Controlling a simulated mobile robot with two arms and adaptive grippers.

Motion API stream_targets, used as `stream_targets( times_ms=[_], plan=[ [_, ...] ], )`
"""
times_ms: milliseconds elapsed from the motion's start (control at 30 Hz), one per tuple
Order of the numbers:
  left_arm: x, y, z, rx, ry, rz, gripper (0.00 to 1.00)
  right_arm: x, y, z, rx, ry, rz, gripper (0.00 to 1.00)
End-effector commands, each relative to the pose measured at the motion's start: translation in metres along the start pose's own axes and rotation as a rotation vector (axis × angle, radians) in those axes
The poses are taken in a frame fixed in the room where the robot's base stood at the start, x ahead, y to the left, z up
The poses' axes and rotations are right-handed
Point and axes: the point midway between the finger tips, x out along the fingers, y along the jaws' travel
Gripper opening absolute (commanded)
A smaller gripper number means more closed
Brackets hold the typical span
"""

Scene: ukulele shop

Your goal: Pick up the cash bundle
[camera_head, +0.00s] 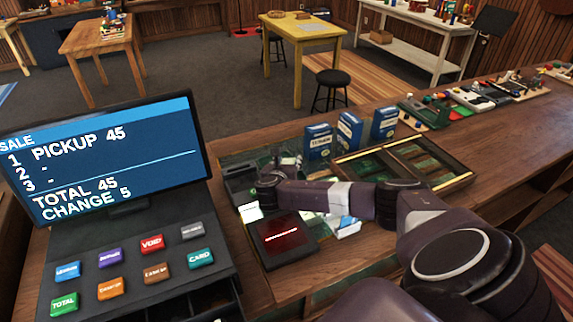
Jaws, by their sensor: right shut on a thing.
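My right arm reaches in from the lower right across the counter. Its gripper (272,170) is over the glass-topped part of the counter, beside a black device. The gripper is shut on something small. My own wrist and fingers mostly hide what it holds, so I cannot make out whether it is the cash bundle. No cash bundle shows clearly elsewhere on the counter. My left gripper is not in view.
A register screen (105,150) reads PICKUP 45, CHANGE 5, above colored keys. A dark red-screened pad (283,238) lies near my wrist. Blue boxes (348,131) and a wooden compartment tray (458,181) stand beyond. Pedals line the counter at right.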

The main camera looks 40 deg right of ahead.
Motion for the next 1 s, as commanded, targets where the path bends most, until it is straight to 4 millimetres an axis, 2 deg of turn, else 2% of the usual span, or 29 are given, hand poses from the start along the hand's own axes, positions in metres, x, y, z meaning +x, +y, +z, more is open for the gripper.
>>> stream_targets(
  times_ms=[33,167,400,567,767,1000],
  plan=[
    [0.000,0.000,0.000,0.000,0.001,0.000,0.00,-0.001,0.002,-0.005,-0.001,0.009,0.005,0.26],
    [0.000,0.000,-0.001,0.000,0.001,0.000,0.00,-0.001,0.003,-0.006,-0.001,0.010,0.006,0.12],
    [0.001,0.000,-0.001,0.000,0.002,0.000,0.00,-0.002,0.003,-0.006,-0.001,0.012,0.009,0.11],
    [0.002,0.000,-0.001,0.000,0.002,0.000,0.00,-0.005,0.002,0.003,0.001,0.011,0.009,0.11],
    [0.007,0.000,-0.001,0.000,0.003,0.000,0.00,-0.019,-0.003,0.042,0.006,0.002,0.008,0.11],
    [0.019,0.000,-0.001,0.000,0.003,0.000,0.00,-0.046,-0.012,0.109,0.005,0.000,0.009,0.11]
  ],
)
